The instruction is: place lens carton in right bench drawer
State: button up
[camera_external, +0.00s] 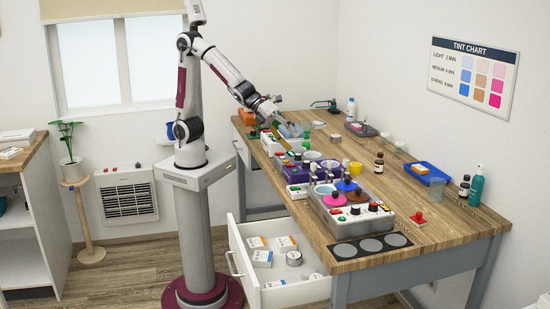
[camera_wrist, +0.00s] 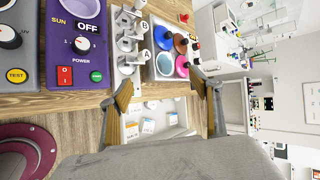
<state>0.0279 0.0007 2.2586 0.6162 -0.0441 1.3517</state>
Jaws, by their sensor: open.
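My gripper (camera_external: 277,122) is open and empty above the far part of the bench. In the wrist view its fingers (camera_wrist: 165,100) are spread wide with nothing between the tips. An open white bench drawer (camera_external: 240,266) extends from the near end of the bench. Several small white cartons lie in it, one with an orange label (camera_external: 257,243) and another beside it (camera_external: 286,243). I cannot tell which one is the lens carton. The drawer also shows beyond the fingers in the wrist view, with small cartons (camera_wrist: 147,126) inside. My gripper is apart from them all.
Round tins (camera_external: 294,258) share the drawer. The bench top holds a purple control unit (camera_external: 295,172), a tray of coloured pots (camera_external: 345,195), bottles (camera_external: 379,162) and a blue tray (camera_external: 427,174). Another white drawer front (camera_external: 247,155) is at the far end.

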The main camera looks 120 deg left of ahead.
jog(key=s+a+r+n+g+y, duration=0.1)
jog(key=s+a+r+n, duration=0.15)
jog(key=s+n, duration=0.4)
jog(key=s+a+r+n+g+y, duration=0.1)
jog(key=s+a+n, duration=0.2)
jog(key=s+n, duration=0.3)
jog(key=s+d+f+n+g, duration=0.1)
jog(key=s+n, duration=0.4)
jog(key=s, duration=0.4)
jog(key=s+d+f+n+g+h, duration=0.1)
jog(key=s+d+n+g, duration=0.1)
jog(key=s+n, duration=0.3)
jog(key=s, duration=0.4)
jog(key=shift+s+d+f, duration=0.15)
jog(key=shift+s+f, duration=0.15)
